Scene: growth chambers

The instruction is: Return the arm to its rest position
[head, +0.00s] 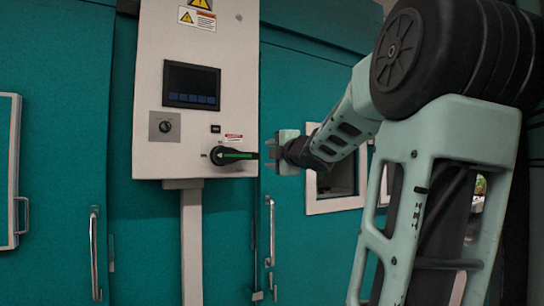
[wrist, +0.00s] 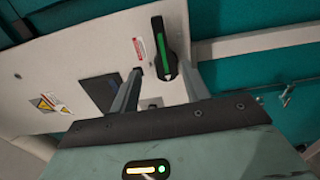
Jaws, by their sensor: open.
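My gripper (head: 270,152) is open and empty, at the end of my outstretched arm in the head view. Its fingers point left at the control box. In the wrist view the two fingers of my gripper (wrist: 160,74) stand apart. A black rotary handle with a green stripe (head: 232,155) sits low on the box, lying horizontal in the head view. In the wrist view the handle (wrist: 164,48) appears between and beyond the fingertips. In the head view a small gap shows between the handle and the fingers. I see no contact.
The pale control box (head: 225,95) carries a dark screen (head: 191,85) and a knob (head: 165,126). Teal chamber doors (head: 60,120) with metal handles (head: 95,253) stand around it. A framed window (head: 335,190) lies behind my forearm. A post (head: 192,245) stands below the box.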

